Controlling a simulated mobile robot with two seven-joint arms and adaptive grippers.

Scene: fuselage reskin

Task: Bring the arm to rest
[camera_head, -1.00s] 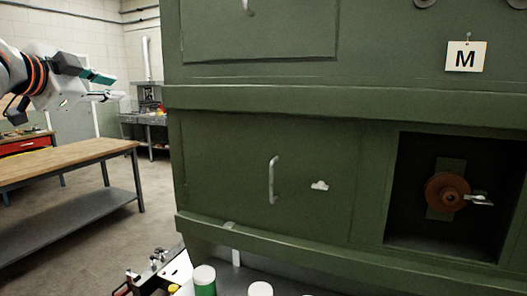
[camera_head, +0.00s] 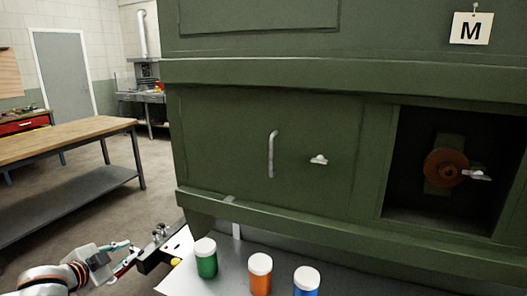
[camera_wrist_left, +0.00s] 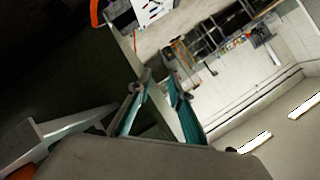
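My left arm comes in at the bottom left of the head view, low beside the tray's left side. Its gripper (camera_head: 130,250) has two teal-padded fingers standing apart with nothing between them. The same open fingers (camera_wrist_left: 160,90) show in the left wrist view, with a gap between the tips. My right gripper is in neither view.
A large green panelled cabinet (camera_head: 230,130) with a handle (camera_head: 271,154) fills the middle and right. Green (camera_head: 206,262), orange (camera_head: 260,279) and blue (camera_head: 306,284) jars with white lids stand on a grey tray (camera_head: 225,281). A wooden-topped bench (camera_head: 70,142) stands left.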

